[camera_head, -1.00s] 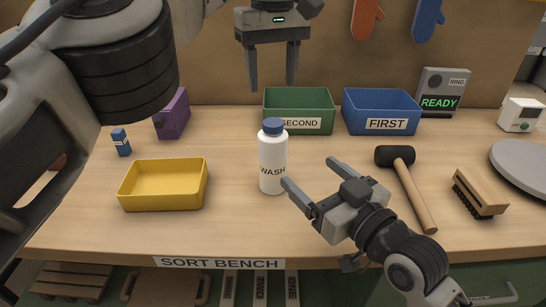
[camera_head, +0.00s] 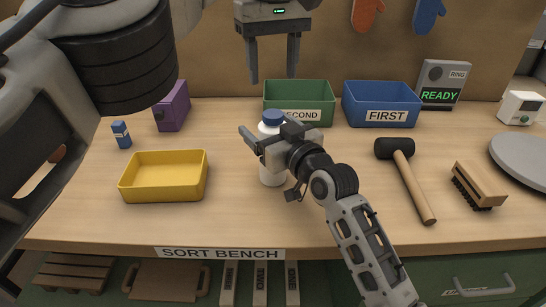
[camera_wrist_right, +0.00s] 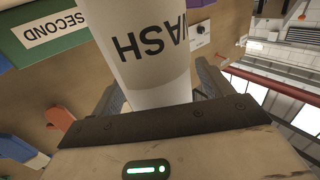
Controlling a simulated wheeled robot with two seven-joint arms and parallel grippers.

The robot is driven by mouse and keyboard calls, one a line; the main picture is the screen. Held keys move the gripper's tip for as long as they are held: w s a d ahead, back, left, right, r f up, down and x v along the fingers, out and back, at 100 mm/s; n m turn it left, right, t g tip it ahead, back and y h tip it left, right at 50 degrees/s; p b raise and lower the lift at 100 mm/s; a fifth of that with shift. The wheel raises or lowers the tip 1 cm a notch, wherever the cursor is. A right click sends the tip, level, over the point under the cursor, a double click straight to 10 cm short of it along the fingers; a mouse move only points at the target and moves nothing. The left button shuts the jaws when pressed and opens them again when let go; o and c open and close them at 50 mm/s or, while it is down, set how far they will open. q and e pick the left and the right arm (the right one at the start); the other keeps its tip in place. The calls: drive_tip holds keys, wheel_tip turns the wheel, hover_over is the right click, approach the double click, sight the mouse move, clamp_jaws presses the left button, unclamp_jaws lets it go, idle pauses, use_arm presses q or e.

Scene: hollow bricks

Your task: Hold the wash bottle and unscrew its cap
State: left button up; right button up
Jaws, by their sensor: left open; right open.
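The white wash bottle (camera_head: 272,176) stands upright on the bench with its blue cap (camera_head: 273,117) on top. My right gripper (camera_head: 264,133) is open around the upper body of the bottle, below the cap. In the right wrist view the bottle (camera_wrist_right: 150,50), with its lettering upside down, lies between the two open fingers. Contact with the fingers cannot be made out. In the head view the right gripper hides the bottle's middle and label. My left gripper (camera_head: 272,76) is open and empty, pointing down above the cap and apart from it.
A yellow tray (camera_head: 163,194) stands left of the bottle. A green SECOND bin (camera_head: 300,90) and blue FIRST bin (camera_head: 383,94) stand behind. A mallet (camera_head: 414,189) and brush (camera_head: 480,184) lie to the right. The bench front is clear.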

sight(273, 114)
clamp_jaws()
use_arm(q)
drive_tip(key=m, duration=0.3)
drive_tip(key=shift+f+m, duration=0.15)
drive_tip(key=shift+m, duration=0.65)
drive_tip(key=shift+f, duration=3.85)
